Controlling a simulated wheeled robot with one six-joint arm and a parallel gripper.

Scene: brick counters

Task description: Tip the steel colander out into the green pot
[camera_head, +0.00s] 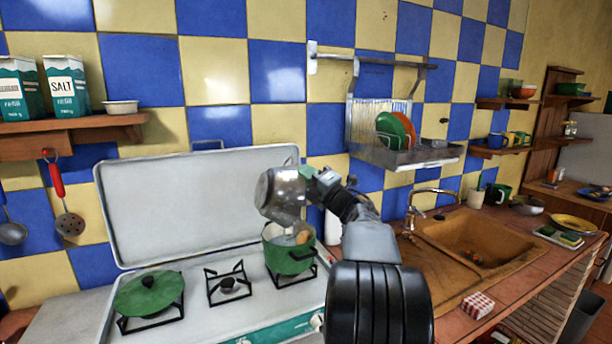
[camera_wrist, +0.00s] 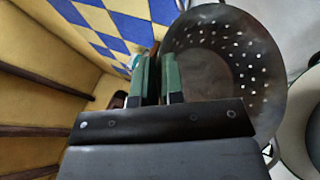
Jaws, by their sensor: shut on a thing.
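The steel colander (camera_head: 282,196) is held tilted steeply over the green pot (camera_head: 288,259), with its lower side close above the pot's mouth. The pot stands upright on the right back burner. A pale brown and orange item (camera_head: 302,237) shows at the pot's mouth; I cannot tell its shape. My gripper (camera_head: 318,182) is shut on the colander at its right side, above and right of the pot. In the wrist view the green fingertips (camera_wrist: 157,80) are at the edge of the perforated colander (camera_wrist: 222,55), whose visible inside looks empty.
The raised stove cover (camera_head: 200,195) stands behind. The sink (camera_head: 480,240) and a dish rack (camera_head: 405,152) are to the right.

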